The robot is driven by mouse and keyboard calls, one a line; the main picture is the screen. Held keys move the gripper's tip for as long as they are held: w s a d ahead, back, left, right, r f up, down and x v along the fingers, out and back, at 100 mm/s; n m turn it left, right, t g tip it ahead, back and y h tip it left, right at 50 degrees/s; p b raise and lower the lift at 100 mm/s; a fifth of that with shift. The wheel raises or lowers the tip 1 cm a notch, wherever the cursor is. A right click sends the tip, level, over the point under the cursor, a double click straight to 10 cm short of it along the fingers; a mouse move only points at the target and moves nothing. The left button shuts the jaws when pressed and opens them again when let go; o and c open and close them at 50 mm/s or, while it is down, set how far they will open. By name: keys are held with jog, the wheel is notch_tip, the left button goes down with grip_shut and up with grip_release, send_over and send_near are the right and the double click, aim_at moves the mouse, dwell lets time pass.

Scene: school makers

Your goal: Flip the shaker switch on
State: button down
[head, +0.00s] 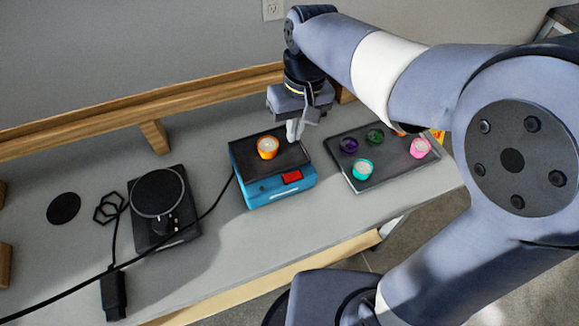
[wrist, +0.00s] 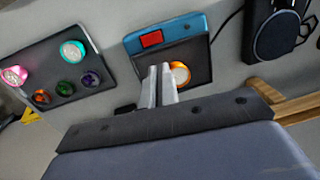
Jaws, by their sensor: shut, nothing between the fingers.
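The shaker (head: 279,188) is a blue box with a dark top plate on the table; a red switch (head: 291,177) is on its front face. In the wrist view the red switch (wrist: 151,39) shows on the blue shaker body (wrist: 188,28). An orange cup with a pale top (head: 267,147) stands on the dark plate, and it also shows in the wrist view (wrist: 180,74). My gripper (head: 293,130) is shut and empty, above the back right part of the plate. Its fingertips (wrist: 161,72) appear beside the orange cup. I cannot tell whether the switch is on or off.
A dark tray (head: 387,169) with several coloured cups lies to the right. A black device with a round plate (head: 157,193) stands to the left, with cables and a black plug (head: 113,293). A wooden rail (head: 155,137) runs along the back.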

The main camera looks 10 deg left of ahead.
aim_at(286, 177)
jog(key=shift+f, duration=0.1)
jog(key=f, duration=0.4)
jog(key=a+f, duration=0.1)
jog(key=f, duration=0.4)
jog(key=s+f, duration=0.1)
jog(key=f, duration=0.3)
jog(key=shift+a+f, duration=0.2)
jog(key=shift+f, duration=0.15)
jog(key=shift+f, duration=0.1)
jog(key=shift+f, duration=0.25)
jog(key=shift+r, duration=0.15)
jog(key=shift+w, duration=0.1)
jog(key=shift+w+d+r, duration=0.25)
jog(key=shift+w+d, duration=0.1)
jog(key=shift+d, duration=0.25)
